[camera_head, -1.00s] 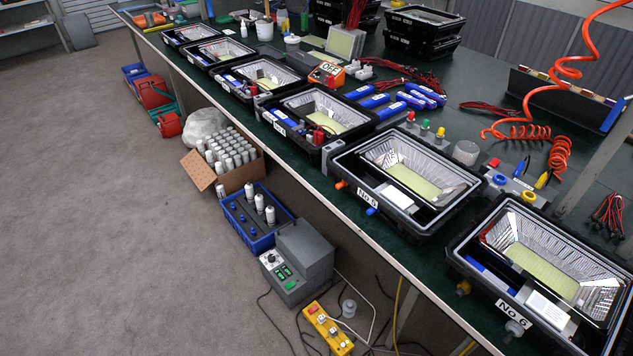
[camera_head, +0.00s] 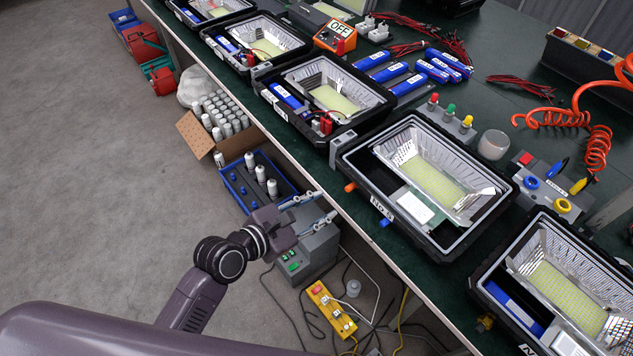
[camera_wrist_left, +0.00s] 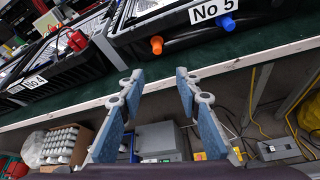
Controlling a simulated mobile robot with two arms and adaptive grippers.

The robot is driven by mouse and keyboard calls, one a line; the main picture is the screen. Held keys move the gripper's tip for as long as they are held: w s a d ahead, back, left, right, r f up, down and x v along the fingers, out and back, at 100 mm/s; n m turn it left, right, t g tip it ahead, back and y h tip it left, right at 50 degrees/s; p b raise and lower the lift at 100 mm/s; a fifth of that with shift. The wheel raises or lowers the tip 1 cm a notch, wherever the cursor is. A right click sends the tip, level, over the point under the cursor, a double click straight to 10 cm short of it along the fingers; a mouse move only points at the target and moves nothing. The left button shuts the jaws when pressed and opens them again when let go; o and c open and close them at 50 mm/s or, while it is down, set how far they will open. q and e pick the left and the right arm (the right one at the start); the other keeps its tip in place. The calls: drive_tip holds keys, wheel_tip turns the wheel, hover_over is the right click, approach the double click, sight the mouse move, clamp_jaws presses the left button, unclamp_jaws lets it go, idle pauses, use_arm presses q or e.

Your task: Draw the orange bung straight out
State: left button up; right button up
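The orange bung (camera_head: 350,187) sticks out of the front wall of the No 5 floodlight housing (camera_head: 360,165), near its left corner. In the left wrist view the orange bung (camera_wrist_left: 156,45) shows beside a blue bung (camera_wrist_left: 227,24) in the same wall. The blue bung also shows in the head view (camera_head: 384,222). My left gripper (camera_head: 322,206) is open and empty, in front of the bench edge and apart from the bung. In the left wrist view its fingers (camera_wrist_left: 160,90) stand wide apart, below the bung. My right gripper is not in view.
The bench edge (camera_head: 410,278) runs between my left gripper and the housing. Below stand a grey machine (camera_head: 312,250), a blue crate (camera_head: 236,190) and a yellow switch box (camera_head: 330,308) with cables. Neighbouring housings flank No 5. The left floor is clear.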

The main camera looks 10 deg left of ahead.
sight(346, 190)
use_arm(q)
drive_tip(key=shift+n, duration=0.3)
drive_tip(key=w+d, duration=0.4)
drive_tip(key=w, duration=0.1)
drive_tip(key=shift+d+f, duration=0.15)
drive_tip(key=shift+d, duration=0.15)
drive_tip(key=shift+w+d+f, duration=0.15)
drive_tip(key=shift+w+d, duration=0.1)
drive_tip(key=shift+w, duration=0.05)
clamp_jaws()
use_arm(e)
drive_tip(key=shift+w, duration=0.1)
use_arm(q)
drive_tip(key=shift+s+a, duration=0.2)
drive_tip(key=shift+a, duration=0.05)
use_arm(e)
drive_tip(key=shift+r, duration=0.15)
use_arm(q)
drive_tip(key=shift+s+a+p, duration=0.4)
drive_tip(key=shift+s+a, duration=0.05)
drive_tip(key=shift+s, duration=0.05)
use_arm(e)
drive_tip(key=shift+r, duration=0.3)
